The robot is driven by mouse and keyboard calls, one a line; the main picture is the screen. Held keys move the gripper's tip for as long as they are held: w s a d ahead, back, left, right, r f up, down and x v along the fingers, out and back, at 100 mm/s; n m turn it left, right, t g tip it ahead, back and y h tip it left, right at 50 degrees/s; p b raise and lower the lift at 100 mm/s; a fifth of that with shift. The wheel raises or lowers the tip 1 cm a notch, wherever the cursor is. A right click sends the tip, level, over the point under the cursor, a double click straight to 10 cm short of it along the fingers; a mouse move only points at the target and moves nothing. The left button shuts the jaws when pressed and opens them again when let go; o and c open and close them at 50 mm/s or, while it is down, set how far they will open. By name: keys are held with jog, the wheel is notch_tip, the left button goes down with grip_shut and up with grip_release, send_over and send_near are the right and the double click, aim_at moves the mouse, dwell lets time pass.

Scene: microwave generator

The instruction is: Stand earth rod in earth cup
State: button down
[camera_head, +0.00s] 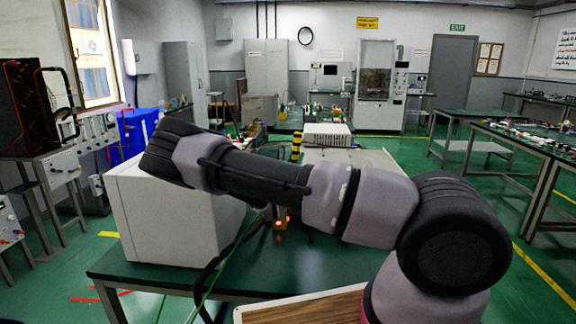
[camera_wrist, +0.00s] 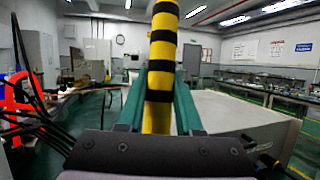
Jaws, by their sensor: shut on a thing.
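The earth rod (camera_wrist: 162,50), yellow with black bands, stands nearly upright in the middle of the wrist view. My gripper (camera_wrist: 160,95) is shut on it, with a green finger on each side. The rod's lower end is hidden behind the gripper body. In the head view a short upper part of the striped rod (camera_head: 296,147) shows above my arm. My arm hides the gripper and the rest of the rod there. I cannot make out the earth cup in either view.
A large pale box (camera_head: 170,215) stands on the green bench (camera_head: 330,263) at left. An orange item (camera_head: 280,222) with red lights shows below my arm. Dark and green cables hang over the bench front. A wooden board (camera_head: 300,309) lies at the near edge.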

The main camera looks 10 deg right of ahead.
jog(key=w+a+r+n+t+y, duration=0.2)
jog(key=a+r+n+t+y, duration=0.1)
jog(key=a+r+t+y, duration=0.1)
notch_tip(320, 180, up, 2)
jog(key=shift+a+r+n+t+y, duration=0.15)
jog(key=shift+a+n+t+y, duration=0.25)
jog(key=shift+a, duration=0.45)
jog(key=shift+s, duration=0.1)
notch_tip(320, 180, down, 12)
dwell(0.7)
jog(key=shift+f, duration=0.65)
dwell(0.4)
jog(key=c, duration=0.5)
grip_release()
